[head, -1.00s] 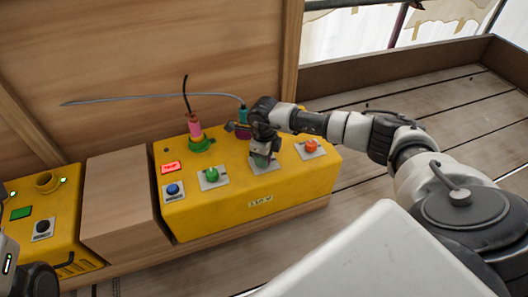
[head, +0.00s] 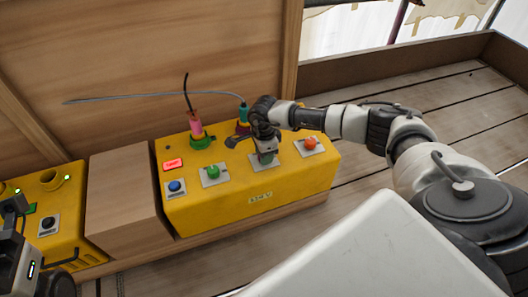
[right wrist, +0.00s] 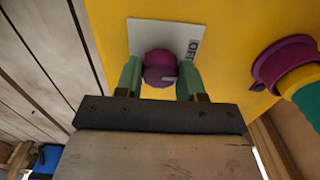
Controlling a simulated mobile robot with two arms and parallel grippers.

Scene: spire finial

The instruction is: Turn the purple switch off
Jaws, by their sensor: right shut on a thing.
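The purple switch (right wrist: 160,66) is a round knob on a pale square plate (right wrist: 150,35) with an OFF label (right wrist: 193,47) at its right side in the right wrist view. A pale mark shows on the knob's lower right. My right gripper (right wrist: 159,78) is shut on the purple switch, one green finger on each side. In the head view my right gripper (head: 264,155) covers the knob, above its plate on the yellow box (head: 230,210). Part of my left gripper (head: 14,206) shows at the left edge; its fingers are unclear.
The yellow box also bears an orange knob (head: 310,143), a green knob (head: 213,171), a blue button (head: 175,187) and a lit red display (head: 173,164). A pink plug (head: 195,124) and a teal plug (head: 244,113) with a cable stand behind. A wooden block (head: 125,205) is left.

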